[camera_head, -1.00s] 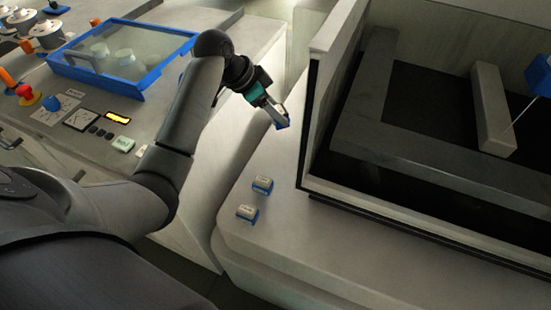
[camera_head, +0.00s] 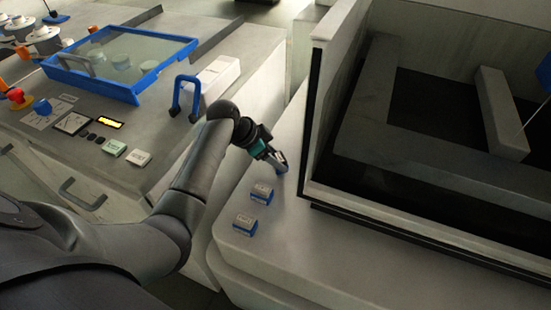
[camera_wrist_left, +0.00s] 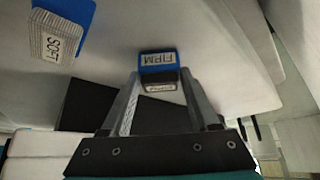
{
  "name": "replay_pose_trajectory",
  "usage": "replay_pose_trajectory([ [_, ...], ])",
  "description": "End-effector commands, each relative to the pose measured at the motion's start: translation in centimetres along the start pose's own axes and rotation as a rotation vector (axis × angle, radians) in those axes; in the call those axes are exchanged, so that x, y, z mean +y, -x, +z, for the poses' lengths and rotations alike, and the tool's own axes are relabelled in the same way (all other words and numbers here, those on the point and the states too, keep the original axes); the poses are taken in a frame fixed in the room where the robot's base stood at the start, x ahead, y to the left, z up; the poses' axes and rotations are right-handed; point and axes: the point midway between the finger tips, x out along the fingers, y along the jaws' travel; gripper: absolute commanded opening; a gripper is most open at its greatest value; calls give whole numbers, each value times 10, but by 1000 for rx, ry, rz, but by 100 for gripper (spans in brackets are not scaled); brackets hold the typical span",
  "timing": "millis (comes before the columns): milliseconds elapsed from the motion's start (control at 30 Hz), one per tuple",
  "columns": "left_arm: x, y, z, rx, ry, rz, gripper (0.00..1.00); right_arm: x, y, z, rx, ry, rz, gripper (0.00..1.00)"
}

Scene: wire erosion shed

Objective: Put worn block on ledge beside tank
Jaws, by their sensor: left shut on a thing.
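My left gripper (camera_head: 280,163) is shut on a small blue and dark grey block (camera_wrist_left: 158,62), low over the pale ledge (camera_head: 297,129) beside the tank (camera_head: 318,120). In the left wrist view the block sits between the two fingertips (camera_wrist_left: 160,80). Its blue face bears a label that seems to read FIRM, upside down; a second label on its dark face is too small to read. I cannot tell whether it touches the ledge. Two similar blocks stand on the ledge, one nearer (camera_head: 262,193) and one farther from the gripper (camera_head: 245,225). My right gripper is out of view.
A block labelled SOFT (camera_wrist_left: 58,42) is at the upper left of the wrist view. The tank's raised wall edges the ledge on the right. A control panel with a blue-framed lid (camera_head: 140,95) and a blue handle (camera_head: 175,95) is left.

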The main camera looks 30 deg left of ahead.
Motion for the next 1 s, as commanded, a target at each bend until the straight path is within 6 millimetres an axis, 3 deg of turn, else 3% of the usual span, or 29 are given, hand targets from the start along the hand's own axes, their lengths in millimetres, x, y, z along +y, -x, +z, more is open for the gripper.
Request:
replay_pose_trajectory([
  [267,0,-2,1,0,0,-1,6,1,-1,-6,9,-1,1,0],
  [300,0,-2,1,0,0,-1,65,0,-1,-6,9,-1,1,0],
  [533,0,-2,1,0,0,-1,91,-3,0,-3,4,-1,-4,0],
  [833,0,1,-1,1,-1,-1,91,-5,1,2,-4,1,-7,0],
  [1000,-2,23,-2,0,-2,-5,91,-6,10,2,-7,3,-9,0],
])
